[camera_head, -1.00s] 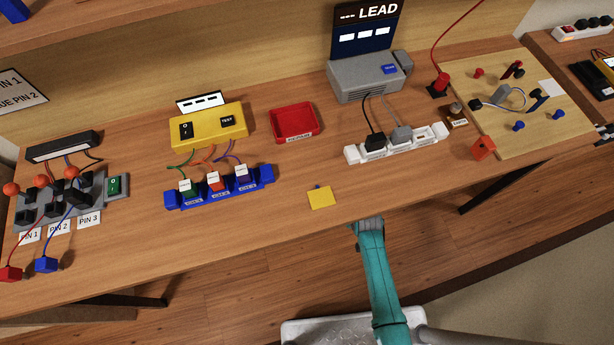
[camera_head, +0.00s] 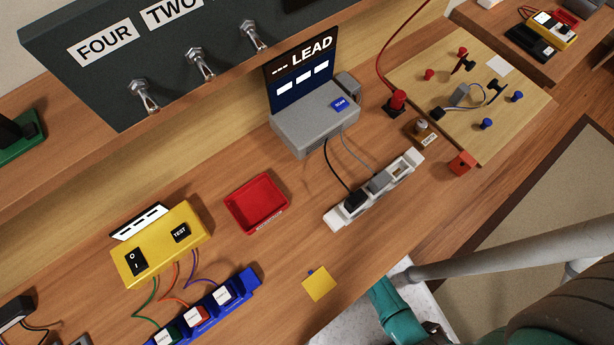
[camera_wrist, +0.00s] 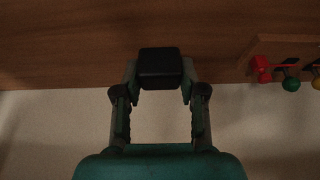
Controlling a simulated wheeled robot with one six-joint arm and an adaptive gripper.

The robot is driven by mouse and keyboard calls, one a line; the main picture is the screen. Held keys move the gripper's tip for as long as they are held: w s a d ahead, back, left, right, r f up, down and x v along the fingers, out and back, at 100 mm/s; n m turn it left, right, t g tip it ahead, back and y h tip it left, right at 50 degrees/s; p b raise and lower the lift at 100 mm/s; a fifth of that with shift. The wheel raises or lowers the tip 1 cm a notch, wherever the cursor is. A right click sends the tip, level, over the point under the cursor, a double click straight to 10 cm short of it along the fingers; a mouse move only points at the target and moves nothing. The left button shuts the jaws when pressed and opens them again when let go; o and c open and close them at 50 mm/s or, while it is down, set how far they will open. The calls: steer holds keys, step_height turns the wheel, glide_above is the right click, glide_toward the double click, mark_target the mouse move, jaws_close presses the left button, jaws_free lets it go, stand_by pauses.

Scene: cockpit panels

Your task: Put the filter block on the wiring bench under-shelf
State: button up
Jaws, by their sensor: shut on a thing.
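In the wrist view, my gripper (camera_wrist: 160,88) is shut on a small black block (camera_wrist: 160,66), which I take to be the filter block. The block sits between the fingertips, in front of a brown wooden surface (camera_wrist: 60,45). I cannot tell whether the block touches that wood, or whether the wood is the under-shelf. In the head view my teal arm shows at the lower right, by the front edge of the long wooden bench (camera_head: 300,235). My gripper and the block are hidden there.
The bench carries a red tray (camera_head: 257,203), a yellow tester (camera_head: 160,245), a white socket strip (camera_head: 375,190), a grey LEAD unit (camera_head: 315,120) and a wiring board (camera_head: 470,100). In the wrist view, a wooden piece with red, green and yellow parts (camera_wrist: 290,65) is at the right.

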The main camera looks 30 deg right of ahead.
steer(key=shift+f, duration=4.95)
steer(key=shift+f, duration=0.1)
steer(key=o, duration=1.1)
steer(key=shift+o, duration=0.2)
steer(key=v, duration=1.2)
steer(key=shift+w, duration=0.1)
